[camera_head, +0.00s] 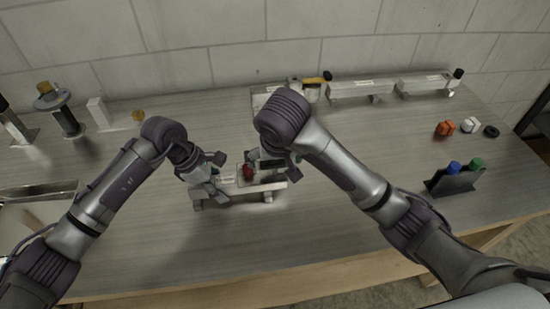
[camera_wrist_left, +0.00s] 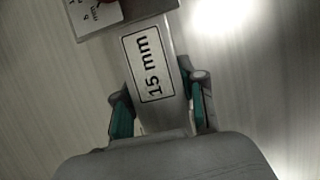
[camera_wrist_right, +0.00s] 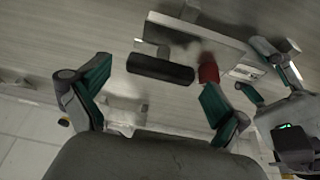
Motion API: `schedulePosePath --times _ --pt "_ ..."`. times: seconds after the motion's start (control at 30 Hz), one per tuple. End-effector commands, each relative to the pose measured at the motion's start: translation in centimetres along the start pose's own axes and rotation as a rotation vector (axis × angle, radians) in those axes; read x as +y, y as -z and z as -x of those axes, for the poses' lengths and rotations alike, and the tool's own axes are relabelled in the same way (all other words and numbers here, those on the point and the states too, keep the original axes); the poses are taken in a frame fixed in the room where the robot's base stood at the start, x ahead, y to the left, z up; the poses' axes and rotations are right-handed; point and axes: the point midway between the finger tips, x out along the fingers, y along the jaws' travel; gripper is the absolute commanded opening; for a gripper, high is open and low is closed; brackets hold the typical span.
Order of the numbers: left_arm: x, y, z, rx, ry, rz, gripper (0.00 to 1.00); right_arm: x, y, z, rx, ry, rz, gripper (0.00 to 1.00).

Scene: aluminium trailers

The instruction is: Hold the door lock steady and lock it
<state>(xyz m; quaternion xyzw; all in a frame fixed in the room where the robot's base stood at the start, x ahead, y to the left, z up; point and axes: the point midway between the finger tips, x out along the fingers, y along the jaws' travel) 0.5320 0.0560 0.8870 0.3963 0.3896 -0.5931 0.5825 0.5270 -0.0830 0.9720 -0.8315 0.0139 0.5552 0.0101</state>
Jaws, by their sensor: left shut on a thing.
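The door lock (camera_head: 240,190) is a pale aluminium bar on feet, near the middle of the table. It carries a red knob (camera_head: 247,172) and a black cylindrical handle. My left gripper (camera_head: 215,180) is shut on the bar's left part; in the left wrist view the fingers (camera_wrist_left: 160,112) straddle the bar by its "15 mm" label (camera_wrist_left: 149,64). My right gripper (camera_head: 264,160) is above the lock's right part. In the right wrist view its fingers (camera_wrist_right: 155,100) are wide apart and empty, with the black handle (camera_wrist_right: 160,68) and red knob (camera_wrist_right: 208,70) just beyond.
Behind the lock, against the wall, stand more aluminium units (camera_head: 360,89), one with a yellow handle (camera_head: 316,80). At the right are small orange and white parts (camera_head: 445,128) and a dark holder (camera_head: 453,184) with blue and green tops. The front middle of the table is clear.

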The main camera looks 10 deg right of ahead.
Motion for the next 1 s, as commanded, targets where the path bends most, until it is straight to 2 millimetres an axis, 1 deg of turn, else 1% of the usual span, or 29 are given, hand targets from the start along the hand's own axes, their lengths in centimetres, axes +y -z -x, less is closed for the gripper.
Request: schedulePosePath --times 0.23,0.37,0.5,0.67,0.8,0.9,1.0 --pt "-0.1 0.0 0.0 0.0 0.002 0.0 0.0 0.0 0.0 0.1 -0.001 0.0 0.002 1.0" --pt "0.0 0.0 0.0 0.0 0.002 0.0 0.0 0.0 0.1 1.1 0.002 0.002 0.003 1.0" --pt "0.0 0.0 0.0 0.0 0.001 0.0 0.0 0.1 0.2 3.6 0.008 -0.002 0.005 1.0" --pt "0.0 0.0 0.0 0.0 0.001 0.0 0.0 0.2 0.3 6.1 0.009 -0.005 0.004 1.0" --pt "0.0 0.0 0.0 0.0 0.001 0.0 0.0 0.1 0.2 8.8 0.007 -0.002 0.003 1.0" --pt "0.0 0.0 0.0 0.0 0.001 0.0 0.0 0.0 0.2 10.3 0.005 -0.001 0.003 1.0" --pt "0.0 0.0 0.0 0.0 0.0 0.0 0.0 0.0 0.1 11.2 0.002 -0.001 0.002 1.0"
